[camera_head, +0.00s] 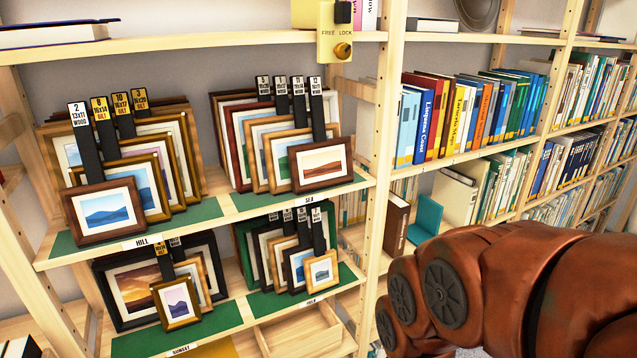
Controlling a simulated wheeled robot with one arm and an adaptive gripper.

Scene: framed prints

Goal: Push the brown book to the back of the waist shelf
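A brown book (396,226) stands upright on a middle-height shelf, just right of the wooden upright between the print racks and the bookcase. Its lower part is close to my arm in the picture. A teal bookend or thin book (425,219) stands to its right. The shelf board under the brown book is mostly hidden, so I cannot tell how far its spine is from the front edge. My reddish-brown arm fills the lower right and covers part of that shelf. My gripper is not in view.
Framed prints on green mats (205,211) fill the shelves at left. Cream books (456,196) lean right of the teal piece. Colourful books (455,115) fill the shelf above.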

